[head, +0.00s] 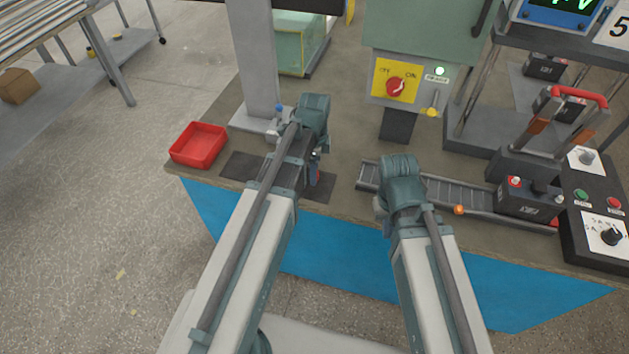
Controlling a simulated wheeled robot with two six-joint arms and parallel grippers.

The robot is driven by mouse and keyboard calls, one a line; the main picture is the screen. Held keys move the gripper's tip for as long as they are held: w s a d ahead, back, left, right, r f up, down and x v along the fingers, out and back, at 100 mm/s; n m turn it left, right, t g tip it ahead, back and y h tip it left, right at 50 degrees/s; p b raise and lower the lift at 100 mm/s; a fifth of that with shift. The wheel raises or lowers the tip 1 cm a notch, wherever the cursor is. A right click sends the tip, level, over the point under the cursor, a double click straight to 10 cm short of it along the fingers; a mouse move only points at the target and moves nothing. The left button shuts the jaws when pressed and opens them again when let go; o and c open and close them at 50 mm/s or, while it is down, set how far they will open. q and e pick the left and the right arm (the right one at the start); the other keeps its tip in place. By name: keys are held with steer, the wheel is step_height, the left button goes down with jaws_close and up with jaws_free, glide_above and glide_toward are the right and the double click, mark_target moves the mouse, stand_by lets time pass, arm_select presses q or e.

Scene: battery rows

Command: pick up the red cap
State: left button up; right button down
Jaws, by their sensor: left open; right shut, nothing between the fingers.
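My arm hides most of this spot. Another red cap-like top (515,181) sits on the left terminal of a black battery (528,201) on the roller track. My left gripper (316,151) is over the mat, close to the first red piece; it is open, its fingers mostly hidden by the arm. My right gripper (384,204) is shut and empty near the left part of the track, well left of the battery.
A red tray (199,145) stands at the bench's left corner. A grey post (254,70) rises behind my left arm. The roller track (435,190) runs right towards a press with a red handle (580,94). A button box (598,220) stands at the right edge.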

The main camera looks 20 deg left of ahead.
arm_select(q)
steer(key=shift+f+b, duration=0.3)
steer(key=shift+f, duration=0.4)
arm_select(e)
steer(key=shift+f, duration=0.6)
arm_select(q)
steer(key=shift+r, duration=0.1)
jaws_close()
steer(key=shift+r, duration=0.15)
arm_select(e)
steer(key=shift+r, duration=0.15)
